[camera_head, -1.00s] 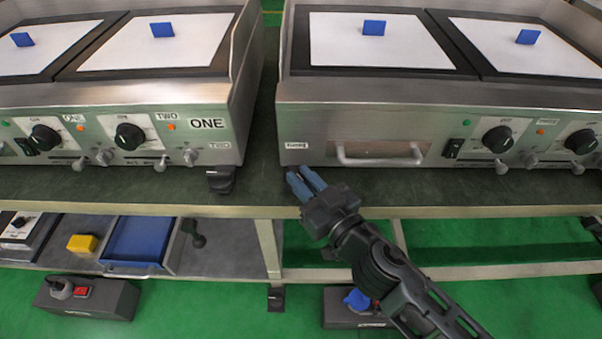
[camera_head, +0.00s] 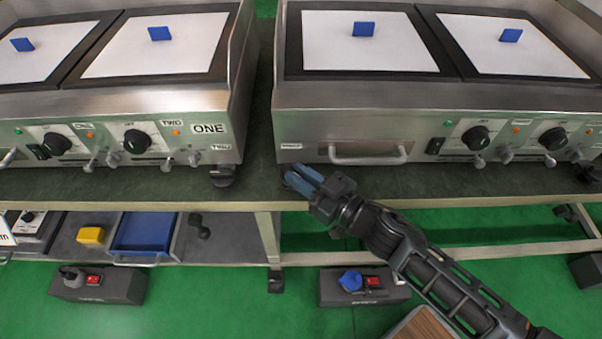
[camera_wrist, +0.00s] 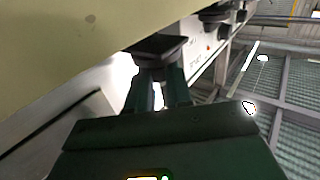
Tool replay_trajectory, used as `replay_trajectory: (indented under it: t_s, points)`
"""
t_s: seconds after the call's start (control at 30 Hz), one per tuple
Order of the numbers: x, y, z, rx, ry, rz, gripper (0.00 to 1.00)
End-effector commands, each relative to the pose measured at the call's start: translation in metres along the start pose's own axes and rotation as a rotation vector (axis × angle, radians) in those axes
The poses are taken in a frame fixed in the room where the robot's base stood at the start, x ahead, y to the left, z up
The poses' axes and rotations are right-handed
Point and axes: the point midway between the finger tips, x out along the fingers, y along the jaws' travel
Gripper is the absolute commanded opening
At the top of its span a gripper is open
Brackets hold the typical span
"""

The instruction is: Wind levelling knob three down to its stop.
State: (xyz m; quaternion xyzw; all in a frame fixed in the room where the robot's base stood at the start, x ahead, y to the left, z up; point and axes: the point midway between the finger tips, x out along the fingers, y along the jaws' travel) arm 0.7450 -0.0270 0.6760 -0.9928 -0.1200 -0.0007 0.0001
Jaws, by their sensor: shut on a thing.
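The right griddle (camera_head: 400,128) stands on the bench, with a small label (camera_head: 291,146) too small to read at its front-left corner. Below this corner is my gripper (camera_head: 292,178), its two blue-grey fingers close together. In the wrist view, a dark levelling knob or foot (camera_wrist: 158,46) sits under the griddle edge at the fingertips. My gripper (camera_wrist: 158,82) is shut on its lower part, with one finger on each side. The fingers hide part of the knob, and its height above any stop cannot be told.
The left griddle (camera_head: 120,110), marked ONE, stands across a narrow gap, with a dark foot (camera_head: 222,174) at its corner. The bench front edge (camera_head: 130,207) runs below my gripper. A lower shelf holds a yellow block (camera_head: 90,235) and blue tray (camera_head: 145,233). Switch boxes (camera_head: 362,288) stand on the green floor.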

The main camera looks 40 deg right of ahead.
Motion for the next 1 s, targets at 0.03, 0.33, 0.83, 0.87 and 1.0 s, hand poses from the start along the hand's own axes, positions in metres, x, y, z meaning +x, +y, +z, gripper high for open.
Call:
replay_trajectory:
  t_s: [0.03,0.33,0.83,0.87,1.0]
  points:
    - [0.001,-0.001,0.0,0.001,0.0,0.0,0.0]
    - [0.001,-0.001,0.0,0.0,0.0,0.0,0.35]
    - [-0.021,0.001,0.002,0.0,-0.004,0.002,0.4]
    - [-0.027,0.001,0.002,0.0,-0.004,0.003,0.4]
    - [-0.05,0.0,0.001,-0.001,-0.004,0.002,0.4]
